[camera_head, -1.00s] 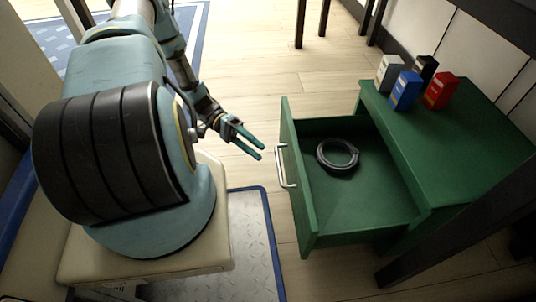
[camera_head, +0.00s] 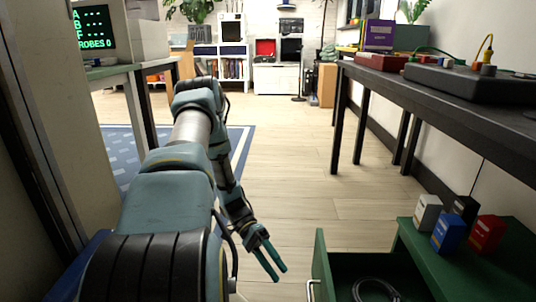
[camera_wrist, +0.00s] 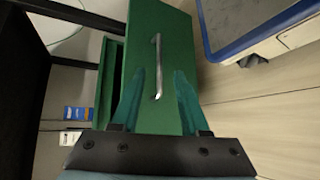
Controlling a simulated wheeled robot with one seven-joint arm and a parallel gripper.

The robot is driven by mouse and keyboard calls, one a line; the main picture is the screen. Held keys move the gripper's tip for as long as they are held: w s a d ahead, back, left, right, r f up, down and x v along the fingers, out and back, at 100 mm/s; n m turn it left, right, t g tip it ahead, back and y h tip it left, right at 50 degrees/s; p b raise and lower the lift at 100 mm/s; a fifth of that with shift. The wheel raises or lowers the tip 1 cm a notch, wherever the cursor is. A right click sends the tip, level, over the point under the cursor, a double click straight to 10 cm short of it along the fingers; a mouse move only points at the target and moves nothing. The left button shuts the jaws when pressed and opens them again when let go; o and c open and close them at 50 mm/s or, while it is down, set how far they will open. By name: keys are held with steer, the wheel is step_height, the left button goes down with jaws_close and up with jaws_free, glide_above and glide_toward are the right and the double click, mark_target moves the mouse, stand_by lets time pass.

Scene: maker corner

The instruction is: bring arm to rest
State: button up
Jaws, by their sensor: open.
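My gripper (camera_head: 269,262) is open and empty, its two teal fingers pointing down toward the floor, to the left of the green drawer (camera_head: 320,262). In the wrist view my gripper (camera_wrist: 158,100) faces the drawer front (camera_wrist: 172,30), with the silver drawer handle (camera_wrist: 157,65) showing between the fingers. In the head view the gripper stands apart from the drawer. The drawer is pulled open, and a dark coiled ring (camera_head: 376,290) lies in it, partly cut off by the frame.
Several small boxes, among them a blue box (camera_head: 448,233) and a red box (camera_head: 487,234), stand on the green cabinet (camera_head: 415,240). A dark table (camera_head: 400,78) stands along the right wall. The wooden floor (camera_head: 290,150) ahead is clear. A blue rug (camera_head: 238,140) lies at left.

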steer(key=a+r+n+t+y+p, duration=0.1)
steer(key=a+r+n+t+y, duration=0.2)
steer(key=r, duration=0.6)
steer(key=a+r+n+t+y+p, duration=0.1)
steer(key=a+r+t+y, duration=0.2)
steer(key=r+t, duration=0.35)
steer(key=a+r+n+t+y+p, duration=0.1)
steer(key=a+r+n+t+y, duration=0.15)
steer(key=r, duration=0.75)
step_height(320, 180, up, 39)
steer(key=t+p, duration=0.1)
steer(key=p, duration=3.7)
steer(key=shift+s+a+f, duration=0.15)
steer(key=shift+a+f, duration=0.05)
